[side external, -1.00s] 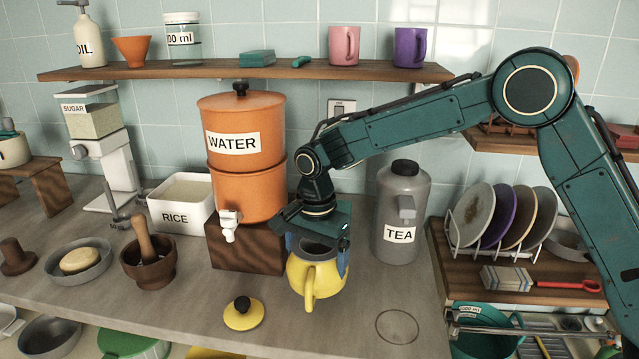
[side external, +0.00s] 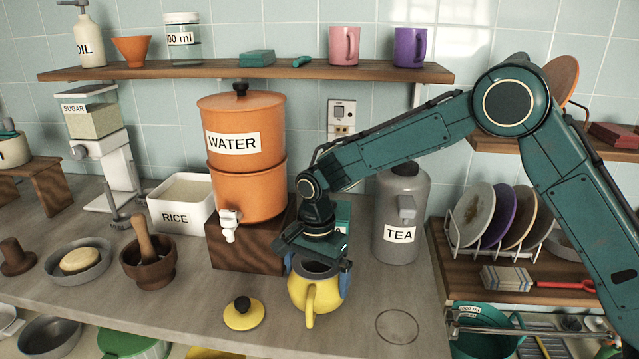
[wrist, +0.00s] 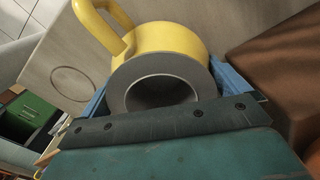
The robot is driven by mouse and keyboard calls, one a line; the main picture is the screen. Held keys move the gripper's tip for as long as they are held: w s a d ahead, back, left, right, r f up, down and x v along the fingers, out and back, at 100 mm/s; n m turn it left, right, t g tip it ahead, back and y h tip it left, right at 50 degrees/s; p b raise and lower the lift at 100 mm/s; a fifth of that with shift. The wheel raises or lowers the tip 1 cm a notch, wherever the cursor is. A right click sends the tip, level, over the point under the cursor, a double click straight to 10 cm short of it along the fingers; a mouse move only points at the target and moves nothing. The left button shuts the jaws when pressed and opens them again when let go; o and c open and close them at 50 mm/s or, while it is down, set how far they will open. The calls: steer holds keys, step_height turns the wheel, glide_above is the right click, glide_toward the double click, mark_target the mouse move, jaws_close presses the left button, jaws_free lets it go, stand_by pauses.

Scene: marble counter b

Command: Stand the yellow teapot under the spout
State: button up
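The yellow teapot (side external: 305,292) is upright and lidless, its grey-rimmed opening upward and its handle toward the side camera. My gripper (side external: 318,277) is shut on it from above, with blue fingers on both sides of the body. The wrist view shows the teapot (wrist: 178,38) between the fingers. Whether its base touches the counter is unclear. The white spout (side external: 229,226) sticks out from the orange WATER dispenser (side external: 240,175), to the left of and behind the teapot. The yellow lid (side external: 242,314) with a black knob lies on the counter, left of the teapot.
The dispenser stands on a dark wooden block (side external: 245,250). A grey TEA canister (side external: 402,215) stands right of the gripper. A mortar with pestle (side external: 150,262) and a RICE box (side external: 180,205) are to the left. A circle (side external: 397,327) marks bare counter at right.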

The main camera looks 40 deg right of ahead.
steer(key=shift+r, duration=0.1)
step_height(320, 180, up, 12)
stand_by(0.9)
steer(key=shift+r, duration=0.15)
stand_by(0.3)
